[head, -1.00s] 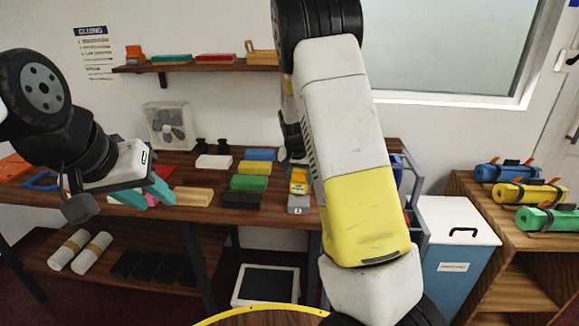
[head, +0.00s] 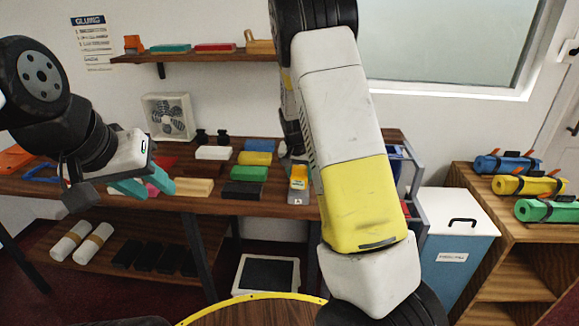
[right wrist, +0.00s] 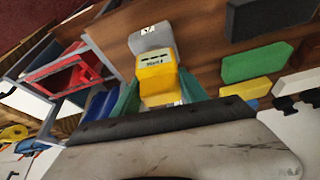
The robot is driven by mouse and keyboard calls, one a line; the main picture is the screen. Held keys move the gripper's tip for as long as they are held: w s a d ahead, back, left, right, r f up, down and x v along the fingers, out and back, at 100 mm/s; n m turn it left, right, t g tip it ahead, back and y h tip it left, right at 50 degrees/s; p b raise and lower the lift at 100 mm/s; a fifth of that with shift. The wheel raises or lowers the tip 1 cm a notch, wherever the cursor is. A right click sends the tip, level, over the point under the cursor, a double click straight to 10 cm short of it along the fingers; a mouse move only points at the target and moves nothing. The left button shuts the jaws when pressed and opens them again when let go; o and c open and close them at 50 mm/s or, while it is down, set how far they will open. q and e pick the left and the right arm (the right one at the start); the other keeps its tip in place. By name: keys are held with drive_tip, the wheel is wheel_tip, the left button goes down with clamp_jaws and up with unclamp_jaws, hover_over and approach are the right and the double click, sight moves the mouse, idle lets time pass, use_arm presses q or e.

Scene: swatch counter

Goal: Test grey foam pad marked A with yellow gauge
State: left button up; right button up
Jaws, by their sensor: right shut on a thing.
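The yellow gauge (right wrist: 157,75) sits between the teal fingers of my right gripper (right wrist: 160,98), which is shut on it. The gauge also shows in the head view (head: 299,171), beside my right arm. The grey foam pad (right wrist: 152,38), with a white label marked A, lies on the bench right by the gauge's front end. In the head view the pad (head: 299,197) is just below the gauge. I cannot tell whether they touch. My left gripper (head: 147,189) is over the bench's left part, its teal fingers apart and nothing seen held.
Green (head: 249,173), black (head: 243,190) and yellow (head: 255,158) blocks lie left of the gauge on the bench. A fan (head: 168,117) stands at the back. A blue-sided bin (head: 455,250) stands right of the bench. A red-lined caddy (right wrist: 65,78) shows in the right wrist view.

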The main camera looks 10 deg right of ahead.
drive_tip(key=shift+f, duration=0.5)
idle(0.8)
drive_tip(key=shift+r, duration=3.55)
